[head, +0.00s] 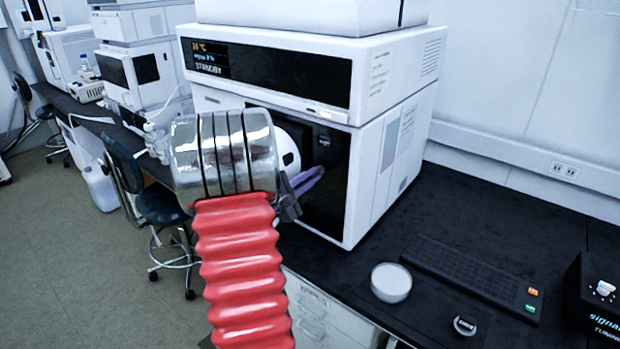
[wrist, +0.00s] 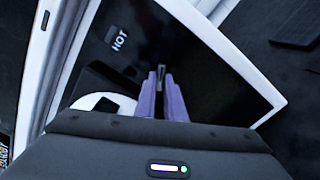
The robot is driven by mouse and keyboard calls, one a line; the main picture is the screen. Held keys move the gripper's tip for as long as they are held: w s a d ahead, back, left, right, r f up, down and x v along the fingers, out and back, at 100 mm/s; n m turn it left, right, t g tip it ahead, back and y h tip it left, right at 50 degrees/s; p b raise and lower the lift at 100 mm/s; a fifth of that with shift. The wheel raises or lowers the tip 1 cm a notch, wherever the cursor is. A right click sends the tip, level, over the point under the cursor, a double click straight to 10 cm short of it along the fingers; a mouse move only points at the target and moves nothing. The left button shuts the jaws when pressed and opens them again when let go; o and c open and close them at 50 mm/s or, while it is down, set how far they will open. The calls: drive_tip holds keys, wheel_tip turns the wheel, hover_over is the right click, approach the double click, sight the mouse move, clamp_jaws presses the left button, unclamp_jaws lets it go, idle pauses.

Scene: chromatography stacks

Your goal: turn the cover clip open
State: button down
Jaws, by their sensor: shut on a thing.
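The cover clip (wrist: 161,74) is a small dark grey upright piece on the glossy black front cover (wrist: 215,75) in the wrist view. My gripper (wrist: 162,92) has two purple fingers closed on either side of the clip, which shows between and just past the tips. In the head view my gripper (head: 318,174) reaches the black front cover (head: 325,205) of the white oven unit. I cannot make out the clip in the head view. The cover looks closed against the unit.
On the black bench are a round white dish (head: 391,282), a keyboard (head: 465,275) and a black tuning box (head: 598,300). A stool (head: 165,207) is at left.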

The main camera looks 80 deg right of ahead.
drive_tip(key=m, duration=0.5)
drive_tip(key=shift+f, duration=0.1)
drive_tip(key=shift+m, duration=0.3)
drive_tip(key=c, duration=1.8)
unclamp_jaws()
drive_tip(key=shift+c, duration=0.2)
drive_tip(key=v, duration=1.3)
drive_tip(key=shift+w+a, duration=0.15)
drive_tip(key=shift+a, duration=0.15)
